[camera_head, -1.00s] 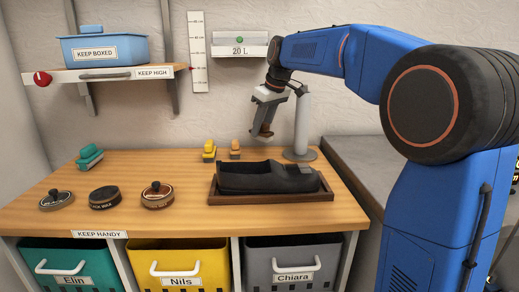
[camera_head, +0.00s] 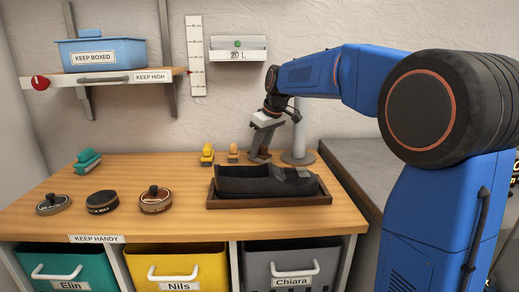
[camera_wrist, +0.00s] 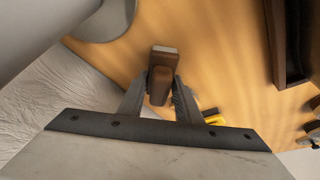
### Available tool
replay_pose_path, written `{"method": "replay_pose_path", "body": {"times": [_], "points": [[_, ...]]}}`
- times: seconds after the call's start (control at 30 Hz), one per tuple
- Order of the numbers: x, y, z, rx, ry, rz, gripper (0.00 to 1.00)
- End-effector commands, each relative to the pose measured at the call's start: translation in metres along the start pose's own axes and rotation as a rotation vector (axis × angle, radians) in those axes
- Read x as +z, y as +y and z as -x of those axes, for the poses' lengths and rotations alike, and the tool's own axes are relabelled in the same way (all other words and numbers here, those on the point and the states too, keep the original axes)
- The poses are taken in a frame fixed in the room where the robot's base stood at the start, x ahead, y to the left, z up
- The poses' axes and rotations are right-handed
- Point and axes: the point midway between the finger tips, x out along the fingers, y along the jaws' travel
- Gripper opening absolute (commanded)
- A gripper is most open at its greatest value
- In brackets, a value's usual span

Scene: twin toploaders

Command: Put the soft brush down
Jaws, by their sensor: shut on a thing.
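My gripper (camera_head: 259,152) is shut on a small brown brush (camera_wrist: 163,62) with a pale end, which shows between its fingers in the wrist view. In the head view the gripper points down, low over the back of the wooden table (camera_head: 140,175), behind the dark tray (camera_head: 320,200) and right of the small orange brush (camera_head: 233,154). The held brush is mostly hidden by the fingers there. I cannot tell whether it touches the tabletop.
A black shoe (camera_head: 262,180) lies in the tray. A yellow brush (camera_head: 207,155), a teal brush (camera_head: 87,161) and three round tins (camera_head: 102,201) stand to the left. A grey post (camera_head: 298,145) rises close right of the gripper. Bare wood lies between the tins and brushes.

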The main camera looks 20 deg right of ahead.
Motion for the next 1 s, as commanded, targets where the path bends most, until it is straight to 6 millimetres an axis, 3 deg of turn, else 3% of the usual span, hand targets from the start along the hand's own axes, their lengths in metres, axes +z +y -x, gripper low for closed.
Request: {"method": "replay_pose_path", "body": {"times": [0.03, 0.1, 0.53, 1.0], "points": [[0.0, 0.0, -0.001, 0.0, 0.0, 0.0, 0.35], [0.0, 0.0, -0.001, 0.0, 0.0, 0.0, 0.49], [-0.001, 0.0, 0.008, 0.001, 0.002, 0.0, 0.49], [-0.001, 0.0, 0.092, 0.002, 0.003, 0.0, 0.49]]}}
